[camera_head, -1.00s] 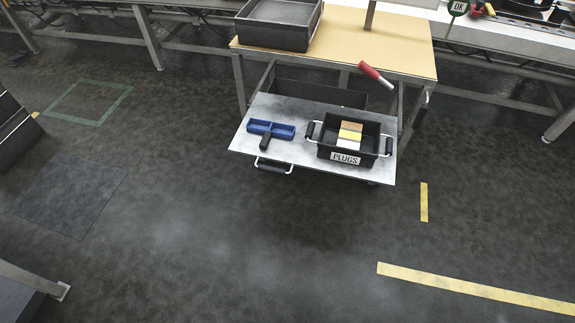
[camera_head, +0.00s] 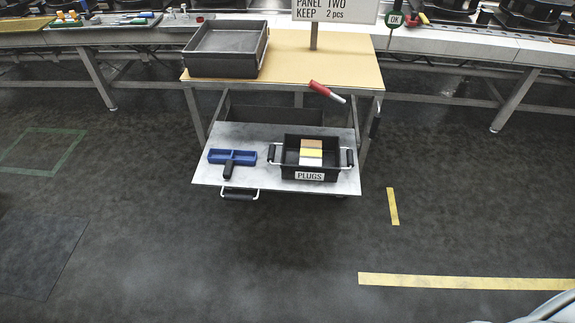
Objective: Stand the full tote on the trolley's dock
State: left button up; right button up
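A black tote (camera_head: 342,168) with a PLUGS label stands upright on a grey, light-topped surface (camera_head: 270,188) that juts out in front of the bench. It holds several tan, yellow and white blocks (camera_head: 311,153) and has a handle at each side. The grey surface has a black handle (camera_head: 240,193) on its front edge, so it may be a drawer or trolley top; I cannot tell. A green outline (camera_head: 72,148) is marked on the floor at left. No dock can be told for certain. Neither of my grippers is in view.
A blue two-part tray (camera_head: 232,156) lies left of the tote. The tan bench (camera_head: 290,68) carries an empty dark tray (camera_head: 226,50), a sign (camera_head: 335,10) and a red-handled tool (camera_head: 326,92) at its front edge. The floor in front is clear, with yellow strips (camera_head: 460,282) at right.

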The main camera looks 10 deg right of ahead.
aim_at(326, 69)
jog(key=j+z, duration=0.1)
jog(key=z, duration=0.6)
